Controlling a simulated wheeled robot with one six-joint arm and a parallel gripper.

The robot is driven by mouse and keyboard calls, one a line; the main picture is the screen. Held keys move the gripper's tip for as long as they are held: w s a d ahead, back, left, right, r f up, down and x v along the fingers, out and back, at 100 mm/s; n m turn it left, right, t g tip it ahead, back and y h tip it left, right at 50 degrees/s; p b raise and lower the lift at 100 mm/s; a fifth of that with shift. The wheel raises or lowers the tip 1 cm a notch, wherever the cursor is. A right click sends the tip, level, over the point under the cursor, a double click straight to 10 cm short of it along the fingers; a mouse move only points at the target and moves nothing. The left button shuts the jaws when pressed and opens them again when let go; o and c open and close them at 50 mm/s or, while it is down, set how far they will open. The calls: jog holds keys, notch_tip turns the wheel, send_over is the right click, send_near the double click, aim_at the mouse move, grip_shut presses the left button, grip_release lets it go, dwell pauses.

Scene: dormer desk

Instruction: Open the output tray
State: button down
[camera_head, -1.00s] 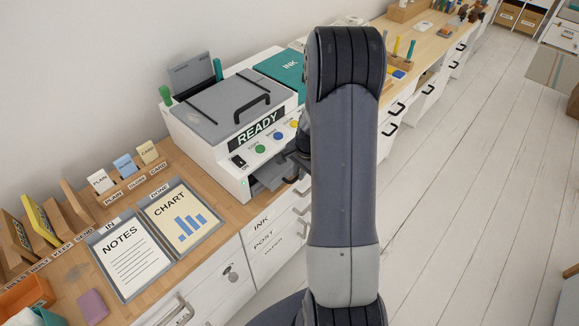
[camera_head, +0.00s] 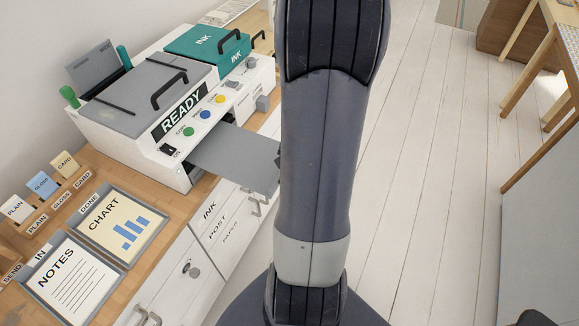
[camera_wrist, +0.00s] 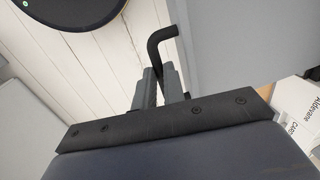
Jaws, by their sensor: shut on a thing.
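The printer (camera_head: 150,105) stands on the wooden desk, and its display reads READY. Its grey output tray (camera_head: 235,158) sticks far out of the front slot over the desk's front edge. In the wrist view the tray (camera_wrist: 235,45) is the grey panel at the upper right, with a black bent handle (camera_wrist: 164,38) at its edge. My gripper (camera_wrist: 160,75) is shut on this handle. In the head view my arm hides the gripper and the tray's outer end.
Green, blue and yellow buttons (camera_head: 205,114) sit on the printer's front. A teal INK lid (camera_head: 208,42) is behind. The NOTES (camera_head: 72,275) and CHART (camera_head: 122,225) trays lie on the desk at left. White drawers (camera_head: 215,225) are below. White floor (camera_head: 430,150) is open at right.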

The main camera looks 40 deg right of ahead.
jog(key=c, duration=1.8)
grip_release()
jog(key=shift+o, duration=0.2)
jog(key=shift+r, duration=0.1)
notch_tip(320, 180, up, 10)
jog(key=s, duration=0.1)
jog(key=shift+s+d+r+p, duration=0.25)
jog(key=shift+s+d+p, duration=0.1)
jog(key=shift+s, duration=0.05)
jog(key=shift+f, duration=0.1)
jog(key=f, duration=0.3)
jog(key=w+f, duration=0.1)
jog(key=f, duration=0.6)
jog(key=shift+w+a+f+b, duration=0.25)
jog(key=shift+w+a+b, duration=0.1)
jog(key=shift+w, duration=0.2)
jog(key=shift+a, duration=0.1)
